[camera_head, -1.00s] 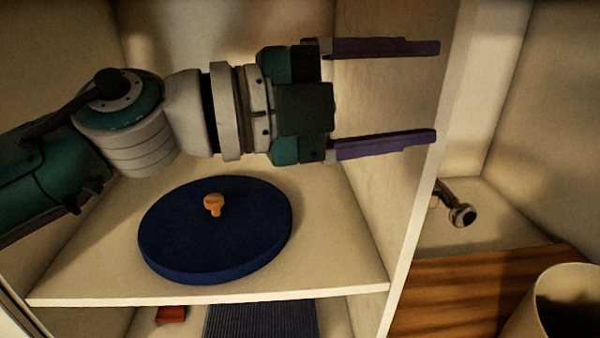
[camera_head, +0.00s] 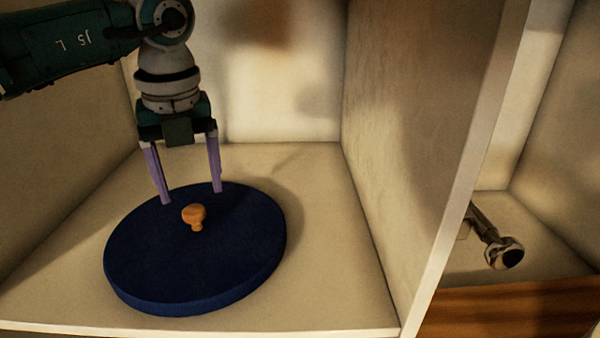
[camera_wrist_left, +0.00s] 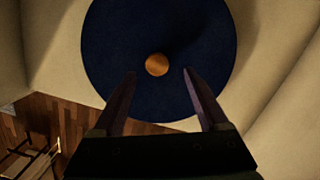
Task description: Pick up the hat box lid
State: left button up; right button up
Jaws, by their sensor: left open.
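The hat box lid (camera_head: 160,262) is a round, dark blue disc with a small orange-brown knob (camera_head: 194,216) at its middle. It lies flat on a cream shelf. In the left wrist view the lid (camera_wrist_left: 125,45) fills the top middle, with the knob (camera_wrist_left: 157,65) between the lines of the two fingers. My left gripper (camera_head: 191,196) points down over the far part of the lid, fingers open and empty, with the knob a little nearer the camera. I cannot tell whether the fingertips touch the lid. My right gripper is not in view.
The shelf (camera_head: 335,290) has a wall at its left, back and right. The right divider (camera_head: 420,130) stands apart from the lid. Beyond it, a metal fitting (camera_head: 497,245) sits above a wooden surface (camera_head: 510,310). Shelf right of the lid is bare.

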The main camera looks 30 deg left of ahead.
aim_at(193, 209)
pick_arm(q)
jog(key=f+b, duration=0.1)
jog(key=f, duration=0.1)
jog(key=f+b, duration=0.2)
jog(key=a+f+b, duration=0.1)
jog(key=f+b, duration=0.1)
jog(key=shift+w, duration=0.1)
jog(key=shift+r, duration=0.1)
grip_shut()
dwell(0.4)
